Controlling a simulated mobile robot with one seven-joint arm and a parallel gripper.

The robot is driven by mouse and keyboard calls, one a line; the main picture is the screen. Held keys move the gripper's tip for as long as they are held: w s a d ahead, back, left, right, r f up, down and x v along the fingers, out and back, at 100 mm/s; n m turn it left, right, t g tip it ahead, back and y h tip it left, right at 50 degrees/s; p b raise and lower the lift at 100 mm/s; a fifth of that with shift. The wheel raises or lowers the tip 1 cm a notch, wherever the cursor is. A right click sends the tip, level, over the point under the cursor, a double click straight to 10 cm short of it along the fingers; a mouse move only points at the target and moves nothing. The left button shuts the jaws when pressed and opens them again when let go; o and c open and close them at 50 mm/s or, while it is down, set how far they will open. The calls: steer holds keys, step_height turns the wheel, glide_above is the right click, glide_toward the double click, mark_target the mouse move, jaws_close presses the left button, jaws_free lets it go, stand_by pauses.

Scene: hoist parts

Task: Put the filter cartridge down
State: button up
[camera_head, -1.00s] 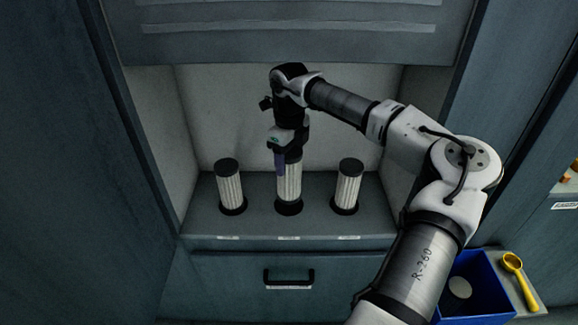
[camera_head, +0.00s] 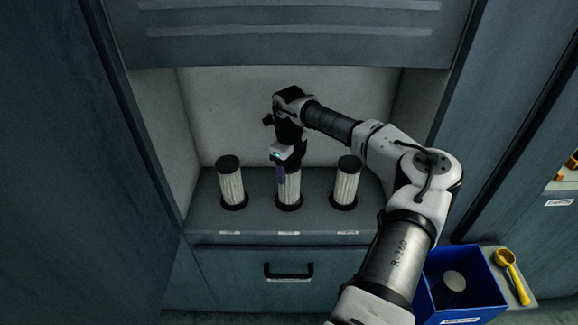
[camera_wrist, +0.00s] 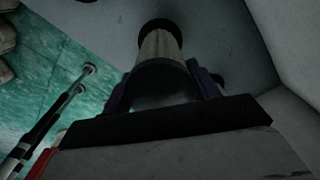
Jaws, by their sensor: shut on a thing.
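A filter cartridge (camera_head: 289,188) with a pale pleated body and dark ends stands upright at the middle place on the recessed shelf, between two others like it. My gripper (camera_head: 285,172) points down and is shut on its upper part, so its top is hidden. In the wrist view the cartridge (camera_wrist: 160,52) runs between the two purple fingers (camera_wrist: 165,85). Its dark lower end looks level with the shelf at the middle place. I cannot tell whether it rests fully there.
A left cartridge (camera_head: 230,186) and a right cartridge (camera_head: 347,184) stand close on either side. Side walls and an overhead panel (camera_head: 290,35) frame the recess. Below is a drawer handle (camera_head: 289,271). A blue bin (camera_head: 487,308) and a yellow scoop (camera_head: 511,273) are at lower right.

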steer(key=shift+f, duration=0.15)
steer(key=o, duration=1.5)
steer(key=shift+r+b, duration=0.7)
steer(key=shift+r, duration=3.2)
